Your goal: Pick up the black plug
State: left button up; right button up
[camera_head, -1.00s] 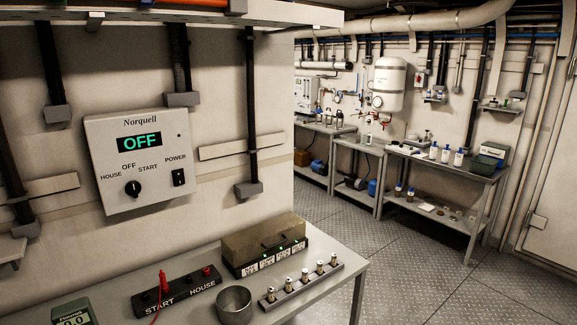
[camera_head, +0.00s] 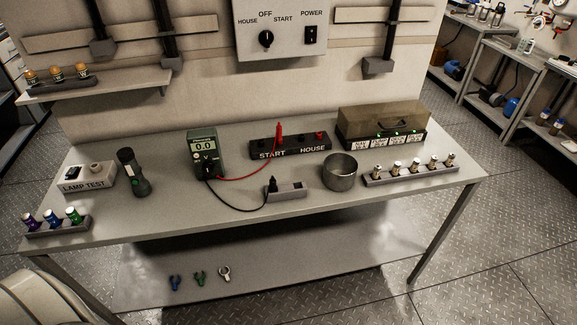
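The black plug (camera_head: 272,185) stands upright in the left part of a small grey holder (camera_head: 292,190) near the front middle of the table. A black lead runs from it to the meter (camera_head: 205,152), whose display reads 0.0. A red plug (camera_head: 279,133) stands in the black START/HOUSE block (camera_head: 262,150) behind, joined to the meter by a red lead. Neither of my grippers is in view.
A metal cup (camera_head: 340,174) stands right of the holder, beside a rack (camera_head: 411,172) of several small metal-capped pieces. A flashlight (camera_head: 134,172) and LAMP TEST box (camera_head: 90,177) are at left. The table (camera_head: 220,222) is clear in front of the holder.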

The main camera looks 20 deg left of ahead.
aim_at(273, 186)
jog(key=i+u, duration=0.35)
jog(key=i+l+u, duration=0.1)
jog(key=i+u, duration=0.25)
jog(key=i, duration=0.15)
